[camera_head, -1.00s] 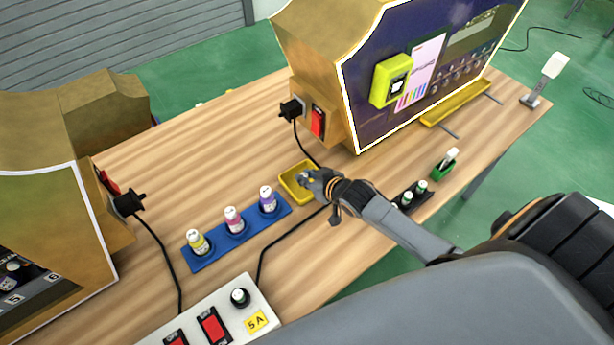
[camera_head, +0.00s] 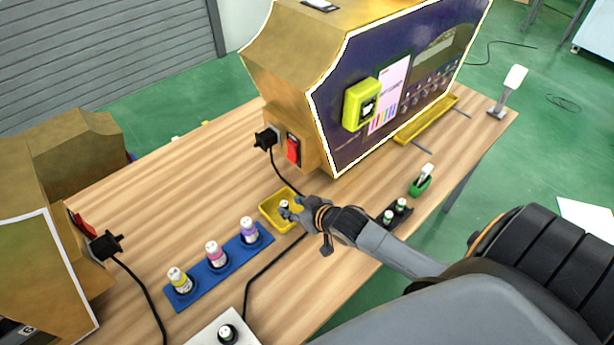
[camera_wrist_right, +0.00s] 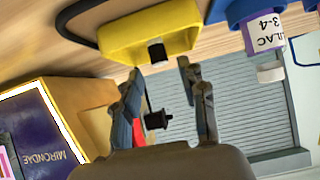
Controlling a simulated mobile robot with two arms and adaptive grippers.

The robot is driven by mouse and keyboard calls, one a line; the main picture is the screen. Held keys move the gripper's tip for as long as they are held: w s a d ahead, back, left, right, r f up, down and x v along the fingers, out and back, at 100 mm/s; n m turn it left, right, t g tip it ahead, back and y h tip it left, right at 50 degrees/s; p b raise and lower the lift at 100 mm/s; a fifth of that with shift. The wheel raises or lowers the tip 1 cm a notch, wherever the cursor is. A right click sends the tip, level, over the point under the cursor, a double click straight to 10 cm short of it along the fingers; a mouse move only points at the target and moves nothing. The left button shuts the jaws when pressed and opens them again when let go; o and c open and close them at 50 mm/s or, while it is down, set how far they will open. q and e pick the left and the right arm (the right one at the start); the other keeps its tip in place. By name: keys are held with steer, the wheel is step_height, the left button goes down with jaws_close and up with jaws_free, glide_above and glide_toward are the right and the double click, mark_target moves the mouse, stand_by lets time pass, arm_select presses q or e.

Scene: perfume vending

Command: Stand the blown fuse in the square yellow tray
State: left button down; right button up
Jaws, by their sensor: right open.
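The square yellow tray (camera_head: 268,213) sits on the wooden table, beside the blue bottle rack. It also shows at the top of the right wrist view (camera_wrist_right: 118,38). A small dark fuse with a pale end (camera_head: 284,204) shows at the tray; in the right wrist view the fuse (camera_wrist_right: 156,52) overlaps the tray's near wall and looks upright. Whether its base touches the tray floor is hidden. My right gripper (camera_head: 292,211) is at the tray's right side. Its open fingertips (camera_wrist_right: 160,69) are either side of the fuse's line, with a gap showing. My left gripper is out of view.
The blue rack (camera_head: 196,288) holds three bottles left of the tray. A vending machine (camera_head: 350,90) with a black plug (camera_head: 266,138) and cable stands behind. A dark fuse rack (camera_head: 380,224) and green holder (camera_head: 420,186) lie right. A white switch panel (camera_head: 207,333) is in front.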

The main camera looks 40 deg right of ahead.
steer(key=v, duration=0.8)
steer(key=shift+s, duration=0.25)
steer(key=shift+r, duration=0.15)
